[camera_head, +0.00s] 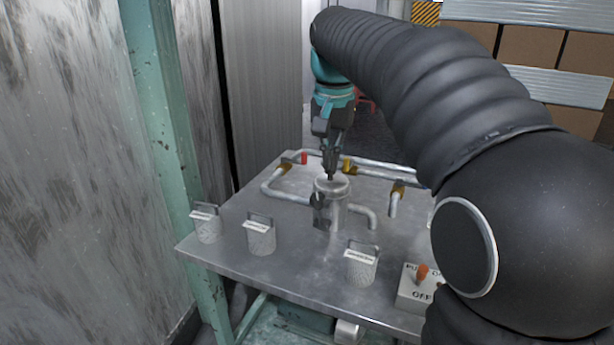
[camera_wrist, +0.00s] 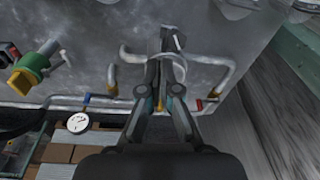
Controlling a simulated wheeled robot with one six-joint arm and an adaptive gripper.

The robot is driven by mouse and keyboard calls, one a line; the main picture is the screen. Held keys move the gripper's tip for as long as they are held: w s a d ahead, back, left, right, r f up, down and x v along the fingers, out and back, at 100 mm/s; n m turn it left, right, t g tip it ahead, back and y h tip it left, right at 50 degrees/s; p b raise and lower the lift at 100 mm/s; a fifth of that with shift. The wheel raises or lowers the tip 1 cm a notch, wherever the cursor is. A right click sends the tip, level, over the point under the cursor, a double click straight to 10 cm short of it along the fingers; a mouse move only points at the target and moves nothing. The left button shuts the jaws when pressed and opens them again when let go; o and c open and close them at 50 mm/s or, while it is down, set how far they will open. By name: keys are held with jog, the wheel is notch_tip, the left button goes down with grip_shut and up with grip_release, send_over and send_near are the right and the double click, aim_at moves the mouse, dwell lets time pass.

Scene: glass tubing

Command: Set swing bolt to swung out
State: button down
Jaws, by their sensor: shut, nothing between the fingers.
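A small metal vessel (camera_head: 334,212) with a round lid stands in the middle of the steel table. A dark fitting (camera_head: 318,205) sits on its left side; it may be the swing bolt, but its position is too small to read. My gripper (camera_head: 331,176) points down at the vessel's top, and I cannot tell whether it touches. In the wrist view, my gripper (camera_wrist: 166,60) is shut and empty, and its fingers hide most of the vessel. A pale piece (camera_wrist: 178,42) shows just beyond the fingertips.
Metal pipes with a red handle (camera_head: 304,158) and a yellow handle (camera_head: 347,165) run behind the vessel. Labelled canisters (camera_head: 259,238) stand along the front edge. A switch box (camera_head: 416,290) is at the front right. A gauge (camera_wrist: 77,123) and green valve (camera_wrist: 32,68) show in the wrist view.

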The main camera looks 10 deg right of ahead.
jog(key=m+g, duration=0.1)
send_near(322, 184)
jog(key=f, duration=0.2)
jog(key=s+f+b, duration=0.1)
jog(key=f, duration=0.2)
jog(key=f+b, duration=0.1)
jog(key=f, duration=0.2)
jog(key=shift+s+a+f, duration=0.1)
jog(key=shift+s+f, duration=0.05)
jog(key=shift+s, duration=0.25)
jog(key=shift+s, duration=0.1)
